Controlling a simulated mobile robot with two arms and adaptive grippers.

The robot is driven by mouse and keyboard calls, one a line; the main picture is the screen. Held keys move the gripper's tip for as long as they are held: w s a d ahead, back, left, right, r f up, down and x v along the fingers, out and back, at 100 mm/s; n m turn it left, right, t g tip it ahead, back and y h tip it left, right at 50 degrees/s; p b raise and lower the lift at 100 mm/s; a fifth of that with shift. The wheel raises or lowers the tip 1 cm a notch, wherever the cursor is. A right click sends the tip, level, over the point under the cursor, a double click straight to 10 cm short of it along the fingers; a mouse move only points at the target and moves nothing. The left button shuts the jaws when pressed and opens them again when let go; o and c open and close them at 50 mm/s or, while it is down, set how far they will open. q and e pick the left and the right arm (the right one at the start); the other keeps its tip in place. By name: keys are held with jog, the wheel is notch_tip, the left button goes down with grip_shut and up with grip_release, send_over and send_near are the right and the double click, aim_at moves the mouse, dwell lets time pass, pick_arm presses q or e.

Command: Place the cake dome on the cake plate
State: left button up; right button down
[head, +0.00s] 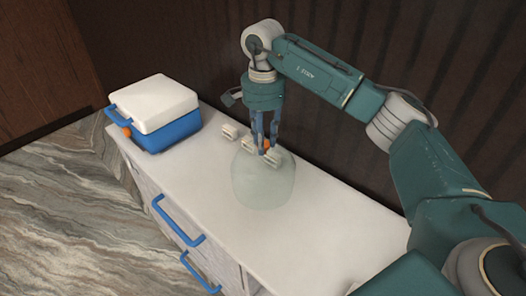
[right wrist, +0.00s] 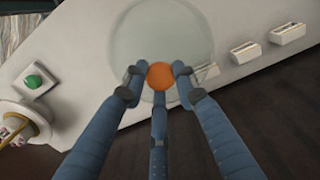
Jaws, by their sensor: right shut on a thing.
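The cake dome (head: 263,185) is a pale, see-through bell with an orange knob, standing upright over the middle of the white counter. In the right wrist view the dome shows as a faint round disc (right wrist: 150,35) with its orange knob (right wrist: 161,75) between my fingers. My right gripper (head: 265,146) is above the dome, its blue fingers shut around the knob. I cannot tell whether the dome's rim touches the counter. No cake plate can be made out clearly; the dome may hide it. My left gripper is not in view.
The white counter (head: 335,215) has free room to the right of the dome. A blue and white cooler box (head: 155,112) stands at the left end. Small white blocks (head: 230,132) lie near the back edge. Blue handles (head: 178,220) stick out in front. A dark ribbed wall rises behind.

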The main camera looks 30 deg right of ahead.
jog(key=shift+f, duration=0.6)
jog(key=shift+s+f, duration=0.1)
jog(key=shift+f, duration=0.25)
notch_tip(320, 180, down, 3)
jog(key=shift+f+p, duration=0.1)
jog(key=shift+p, duration=0.65)
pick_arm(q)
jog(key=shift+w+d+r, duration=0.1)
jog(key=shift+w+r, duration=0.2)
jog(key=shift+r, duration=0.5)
pick_arm(e)
jog(key=shift+f, duration=0.2)
jog(key=c, duration=1.4)
grip_release()
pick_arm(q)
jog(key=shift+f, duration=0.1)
pick_arm(e)
jog(key=shift+o, duration=0.2)
jog(key=shift+r, duration=0.1)
